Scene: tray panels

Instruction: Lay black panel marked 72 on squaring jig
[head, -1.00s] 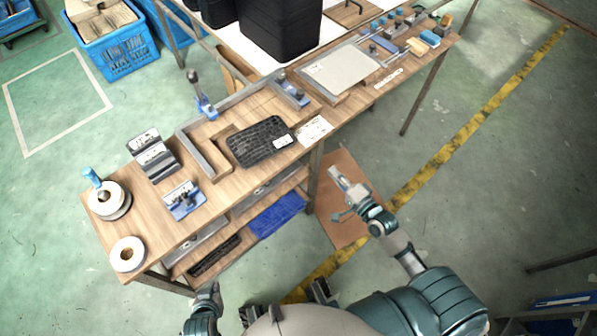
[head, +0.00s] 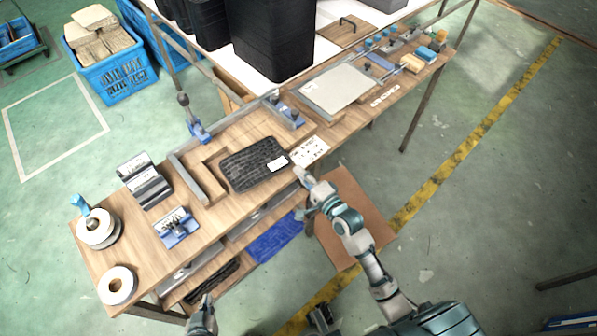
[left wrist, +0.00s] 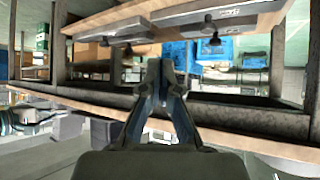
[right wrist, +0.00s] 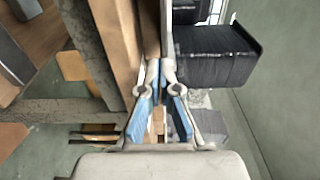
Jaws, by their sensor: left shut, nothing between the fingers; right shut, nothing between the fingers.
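A black textured panel (head: 250,168) with a white label lies flat on the bench, beside an L-shaped wooden corner piece (head: 213,180). Its marking is too small to read. A longer grey L-shaped fence (head: 187,178) stands around that corner; I take these to be the squaring jig. My right gripper (head: 303,176) is shut and empty by the bench's front edge, just right of and below the panel, apart from it. It also shows in the right wrist view (right wrist: 161,72). My left gripper (head: 207,300) is low, in front of the bench, shut and empty in the left wrist view (left wrist: 160,75).
A white card (head: 310,151) lies right of the panel. A grey plate (head: 336,88) on a board lies farther right. A blue clamp (head: 196,128), metal holder (head: 145,182), blue-based holder (head: 177,228) and tape rolls (head: 117,286) stand around. Black bins (head: 272,40) stand behind.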

